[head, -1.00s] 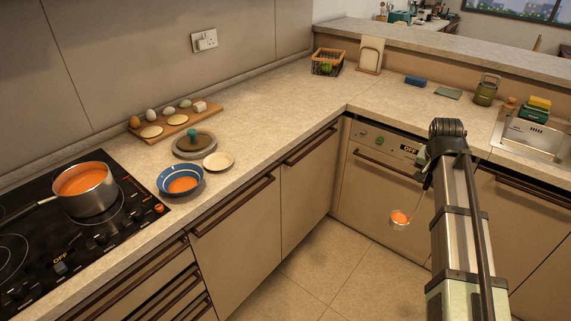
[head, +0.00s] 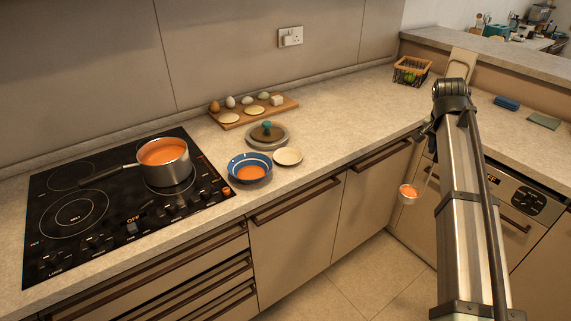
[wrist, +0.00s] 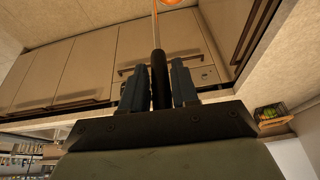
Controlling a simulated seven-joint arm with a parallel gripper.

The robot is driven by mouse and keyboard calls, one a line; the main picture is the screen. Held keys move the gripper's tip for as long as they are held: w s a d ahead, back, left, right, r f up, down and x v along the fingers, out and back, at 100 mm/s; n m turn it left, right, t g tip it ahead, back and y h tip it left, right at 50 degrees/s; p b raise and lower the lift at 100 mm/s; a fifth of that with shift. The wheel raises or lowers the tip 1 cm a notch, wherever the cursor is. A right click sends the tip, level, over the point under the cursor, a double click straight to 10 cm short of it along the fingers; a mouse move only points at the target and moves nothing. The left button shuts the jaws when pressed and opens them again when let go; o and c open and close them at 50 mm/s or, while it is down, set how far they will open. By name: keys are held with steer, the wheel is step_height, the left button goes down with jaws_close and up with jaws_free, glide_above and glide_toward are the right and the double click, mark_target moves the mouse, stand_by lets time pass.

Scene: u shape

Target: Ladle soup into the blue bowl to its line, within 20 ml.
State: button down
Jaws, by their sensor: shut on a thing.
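The blue bowl (head: 237,167) stands on the counter right of the hob, with orange soup inside. Whether the soup is at its line is too small to tell. The steel pot (head: 172,172) of orange soup sits on the hob. The ladle (head: 408,196) hangs in front of the cabinets, right of the bowl and apart from it, with orange soup in its cup. In the wrist view my gripper (wrist: 160,82) is shut on the ladle's dark handle (wrist: 159,60). In the head view my arm hides the gripper.
A pot lid (head: 267,134) and a small cream plate (head: 288,156) lie beside the bowl. A wooden board (head: 236,122) with eggs is behind. A wire basket (head: 411,72) stands in the far corner. The counter between plate and basket is clear.

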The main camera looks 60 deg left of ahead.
steer(key=s+a+r, duration=0.5)
steer(key=s+a, duration=0.4)
steer(key=a, duration=0.4)
steer(key=s+a+r, duration=0.4)
steer(key=s+a, duration=0.6)
steer(key=a, duration=0.2)
steer(key=s+a+r, duration=0.2)
steer(key=s+a, duration=0.3)
steer(key=s, duration=0.6)
steer(key=s+a+r, duration=0.2)
steer(key=s+a, duration=0.4)
steer(key=s, duration=0.6)
steer(key=shift+s+a, duration=0.15)
steer(key=shift+a, duration=0.1)
steer(key=shift+g+y, duration=0.6)
steer(key=shift+y, duration=0.1)
steer(key=shift+w+d+f, duration=0.45)
steer(key=shift+w+d, duration=0.15)
steer(key=shift+d, duration=0.15)
steer(key=shift+w+d+f, duration=0.4)
steer(key=shift+w+d, duration=0.2)
steer(key=shift+d, duration=0.15)
steer(key=shift+w+d+f+g+y, duration=0.2)
steer(key=shift+w+d+g+y, duration=0.15)
steer(key=shift+w+d, duration=0.3)
steer(key=shift+w+d+f+g+y, duration=0.15)
steer(key=shift+w+d+g+y, duration=0.1)
steer(key=shift+w+d+y, duration=0.3)
